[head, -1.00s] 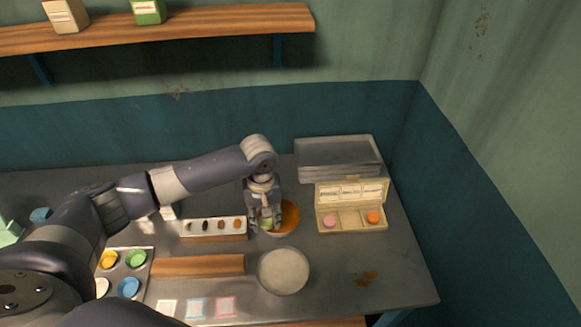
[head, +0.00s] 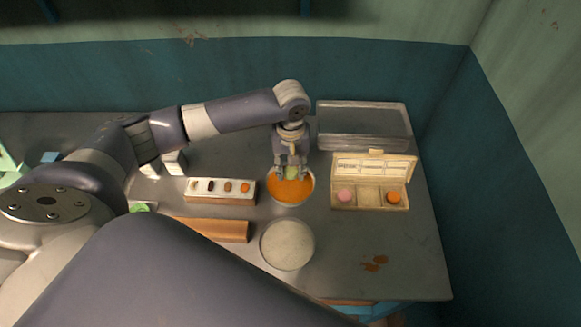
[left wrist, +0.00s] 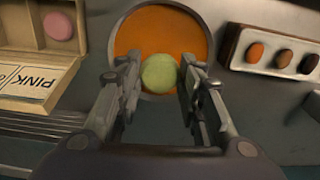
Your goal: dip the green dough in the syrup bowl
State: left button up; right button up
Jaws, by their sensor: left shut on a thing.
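The green dough (head: 291,173) is a small pale green ball between the fingers of my left gripper (head: 291,172), which is shut on it. It also shows in the left wrist view (left wrist: 159,73), between the fingertips. The syrup bowl (head: 290,188) is round and filled with orange syrup. The dough is over the bowl's back part in the head view; I cannot tell whether it touches the syrup. In the left wrist view the orange syrup (left wrist: 160,30) lies behind the ball. My right gripper is not in view.
A box with a pink and an orange ball (head: 369,195) stands right of the bowl. A tray of small nuts (head: 220,198) is at its left. A bowl of white powder (head: 287,245) is in front. A clear case (head: 364,120) lies behind.

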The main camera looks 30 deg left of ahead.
aim_at(290, 190)
pick_arm(q)
jog(key=shift+s+f+b, duration=0.1)
jog(key=shift+f+b, duration=0.8)
jog(key=shift+b, duration=0.1)
jog(key=shift+f, duration=0.9)
jog(key=shift+f+b, duration=0.3)
jog(key=shift+b, duration=0.05)
jog(key=shift+s+f, duration=0.1)
jog(key=shift+f, duration=0.55)
jog(key=shift+f+b, duration=0.5)
jog(key=shift+f, duration=0.5)
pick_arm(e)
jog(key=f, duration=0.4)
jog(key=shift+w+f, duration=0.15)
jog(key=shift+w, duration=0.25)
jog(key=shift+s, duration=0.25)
pick_arm(q)
jog(key=shift+f+p, duration=0.35)
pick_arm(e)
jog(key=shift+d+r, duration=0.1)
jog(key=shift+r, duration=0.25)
